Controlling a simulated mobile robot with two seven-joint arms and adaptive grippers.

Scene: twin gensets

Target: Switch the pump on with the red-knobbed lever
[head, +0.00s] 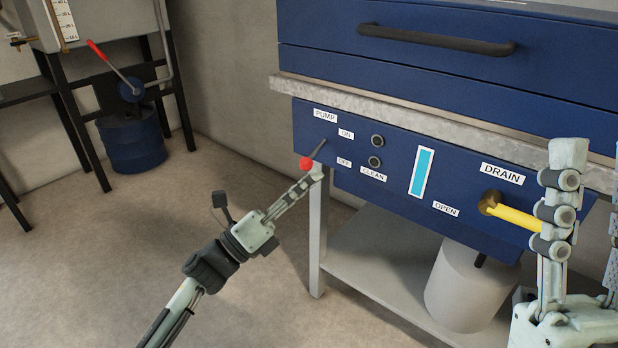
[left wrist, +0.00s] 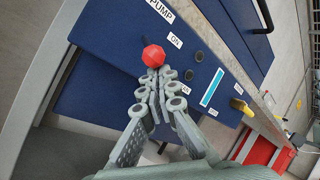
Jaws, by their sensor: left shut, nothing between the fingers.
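The pump lever's red knob (head: 306,163) hangs at the lower end of its short dark stem on the blue panel (head: 400,165), left of the OFF label and below PUMP and ON. The red knob also shows in the left wrist view (left wrist: 153,56), just beyond the fingertips. My left gripper (head: 317,172) is shut and empty, its tips close beneath the knob; I cannot tell whether they touch it. The fingers also show in the left wrist view (left wrist: 158,76). My right gripper (head: 590,195) is open at the right edge, partly cut off.
A yellow drain handle (head: 515,217) is close to my right gripper's finger. Two dark buttons and a cyan gauge (head: 421,174) sit on the panel. A grey container (head: 468,285) stands on the lower shelf. Open floor (head: 110,260) lies to the left.

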